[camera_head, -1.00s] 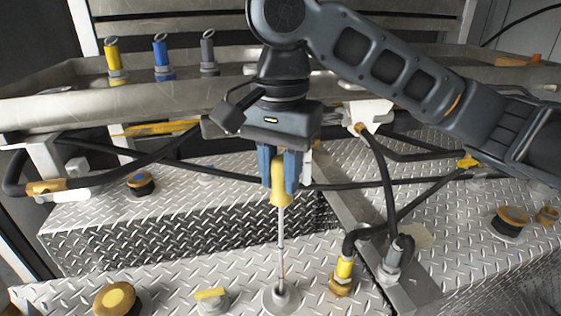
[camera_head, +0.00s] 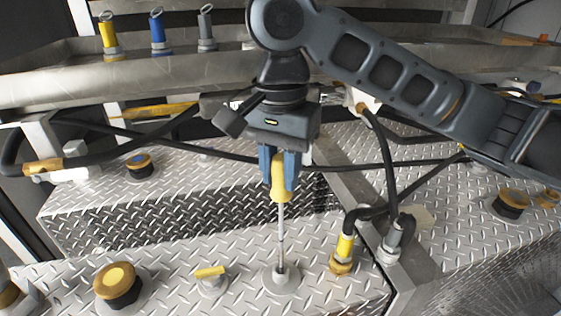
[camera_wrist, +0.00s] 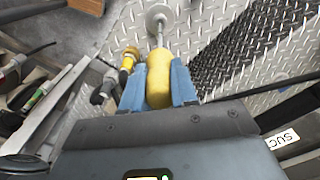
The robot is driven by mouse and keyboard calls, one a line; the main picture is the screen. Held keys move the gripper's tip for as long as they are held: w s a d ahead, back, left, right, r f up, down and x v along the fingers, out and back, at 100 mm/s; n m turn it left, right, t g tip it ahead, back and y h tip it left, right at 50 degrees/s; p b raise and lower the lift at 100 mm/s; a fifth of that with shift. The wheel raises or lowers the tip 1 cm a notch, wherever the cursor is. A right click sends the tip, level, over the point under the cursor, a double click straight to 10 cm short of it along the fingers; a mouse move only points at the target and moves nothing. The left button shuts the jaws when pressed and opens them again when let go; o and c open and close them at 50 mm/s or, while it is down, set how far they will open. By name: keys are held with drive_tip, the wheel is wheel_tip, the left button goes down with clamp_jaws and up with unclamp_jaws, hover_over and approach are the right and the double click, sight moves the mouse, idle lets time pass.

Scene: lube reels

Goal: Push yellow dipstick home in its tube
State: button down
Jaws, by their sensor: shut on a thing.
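My gripper (camera_head: 279,170) is shut on the yellow handle of the dipstick (camera_head: 281,190), with a blue finger on each side. The dipstick's thin metal rod hangs nearly upright below the handle. Its lower end reaches the tube (camera_head: 281,279), a round grey fitting in the tread-plate top. A long stretch of rod shows between the handle and the tube's mouth. In the wrist view the yellow handle (camera_wrist: 158,80) sits between the blue fingers, and the rod runs to the round tube fitting (camera_wrist: 158,16).
A yellow-collared hose fitting (camera_head: 343,254) stands close right of the tube. A small yellow-topped cap (camera_head: 210,279) and a large yellow cap (camera_head: 117,286) are to the left. Black hoses (camera_head: 390,165) cross behind. Yellow, blue and grey nozzles (camera_head: 158,35) stand on the back tray.

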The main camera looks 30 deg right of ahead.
drive_tip(key=b, duration=0.2)
hover_over(280, 254)
drive_tip(key=shift+w+d+f, duration=0.1)
drive_tip(key=shift+f, duration=2.45)
drive_tip(key=shift+f+b, duration=1.5)
drive_tip(key=shift+f, duration=3.1)
drive_tip(key=shift+f+b, duration=1.2)
drive_tip(key=shift+f, duration=2.1)
drive_tip(key=c, duration=0.8)
unclamp_jaws()
